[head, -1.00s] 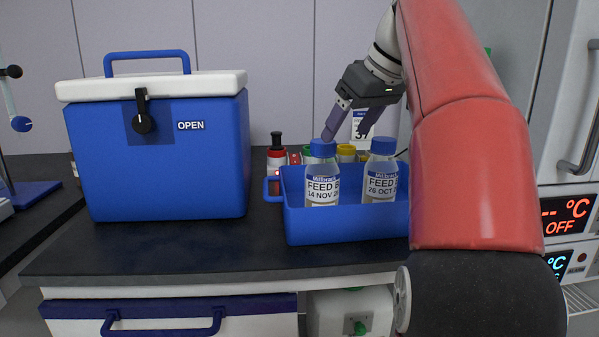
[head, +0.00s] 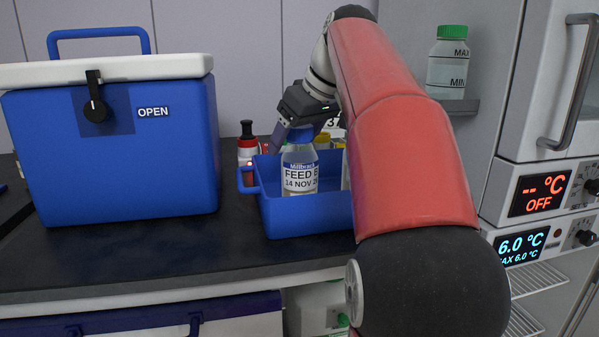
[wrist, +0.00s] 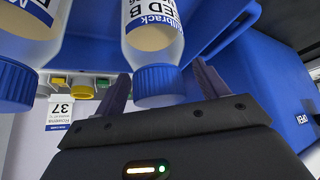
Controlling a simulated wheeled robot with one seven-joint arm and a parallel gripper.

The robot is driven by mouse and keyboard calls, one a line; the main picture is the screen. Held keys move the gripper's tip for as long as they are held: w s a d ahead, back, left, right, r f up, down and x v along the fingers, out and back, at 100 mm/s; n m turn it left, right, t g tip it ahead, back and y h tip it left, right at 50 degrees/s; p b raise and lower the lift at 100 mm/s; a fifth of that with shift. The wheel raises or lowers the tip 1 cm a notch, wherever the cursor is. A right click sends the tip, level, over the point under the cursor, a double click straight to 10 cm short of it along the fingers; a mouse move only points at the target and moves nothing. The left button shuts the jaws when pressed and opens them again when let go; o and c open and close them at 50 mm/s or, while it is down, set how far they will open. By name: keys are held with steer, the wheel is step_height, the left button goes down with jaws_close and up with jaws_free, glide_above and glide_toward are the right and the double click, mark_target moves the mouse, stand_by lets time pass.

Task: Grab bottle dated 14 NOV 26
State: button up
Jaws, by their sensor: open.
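The bottle labelled FEED B, 14 NOV 26 (head: 300,180), is clear with a blue cap and stands upright in the blue tray (head: 310,217). My gripper (head: 296,128) is at its cap, behind and above it in the head view. In the wrist view my gripper (wrist: 160,80) is open, and this bottle's blue cap (wrist: 158,84) shows between the two fingers. I cannot tell if the fingers touch it. A second blue-capped bottle (wrist: 22,45) is at the left of the wrist view; in the head view my arm hides most of it.
A blue cooler marked OPEN (head: 115,150) stands left of the tray. A green-capped bottle (head: 449,60) sits on a shelf at right, near a cabinet with displays (head: 541,194).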

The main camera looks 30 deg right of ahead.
jaws_close()
stand_by(0.4)
